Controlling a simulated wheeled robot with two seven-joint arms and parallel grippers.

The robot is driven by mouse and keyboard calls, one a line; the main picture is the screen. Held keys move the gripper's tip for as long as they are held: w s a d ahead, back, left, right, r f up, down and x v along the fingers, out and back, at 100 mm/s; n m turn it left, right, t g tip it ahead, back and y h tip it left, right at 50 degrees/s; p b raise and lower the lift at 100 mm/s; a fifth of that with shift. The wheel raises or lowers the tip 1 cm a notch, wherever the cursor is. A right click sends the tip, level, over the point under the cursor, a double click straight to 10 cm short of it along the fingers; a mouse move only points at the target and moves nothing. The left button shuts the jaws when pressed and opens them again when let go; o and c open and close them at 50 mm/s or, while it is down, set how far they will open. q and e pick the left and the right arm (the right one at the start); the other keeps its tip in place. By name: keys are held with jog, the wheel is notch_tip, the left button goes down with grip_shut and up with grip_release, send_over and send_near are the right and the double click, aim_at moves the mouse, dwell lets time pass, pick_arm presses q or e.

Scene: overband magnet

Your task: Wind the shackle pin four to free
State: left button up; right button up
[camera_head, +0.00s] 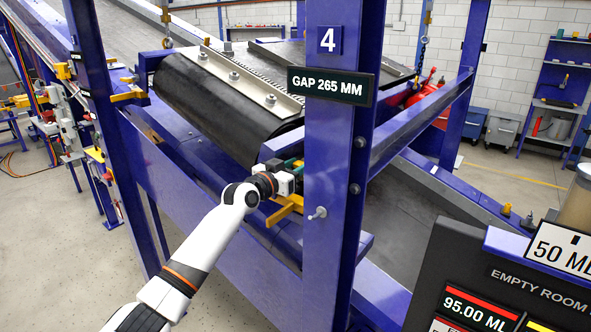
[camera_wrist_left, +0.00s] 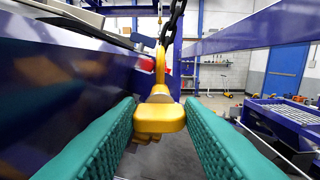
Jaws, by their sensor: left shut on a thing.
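My left gripper (camera_head: 292,174) reaches in beside the purple post with the number 4 plate (camera_head: 328,40); the post hides part of its front end. In the left wrist view its two teal ribbed fingers (camera_wrist_left: 158,112) are shut on the yellow head of the shackle pin (camera_wrist_left: 158,119), one finger on each side. The yellow shackle (camera_wrist_left: 160,66) rises behind the pin head, and a dark chain (camera_wrist_left: 173,25) runs up from it. The pin's thread is hidden. In the head view the pin and shackle are hidden behind the post and gripper. My right gripper is in neither view.
A black magnet belt drum (camera_head: 215,105) lies behind my left arm. A sign reading GAP 265 MM (camera_head: 331,86) hangs on the post. A yellow bracket (camera_head: 285,209) sits just below the gripper. A dark display panel (camera_head: 480,290) fills the lower right.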

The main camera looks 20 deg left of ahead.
pick_arm(q)
jog(key=o, duration=0.7)
jog(key=b+v, duration=0.3)
jog(key=v, duration=0.9)
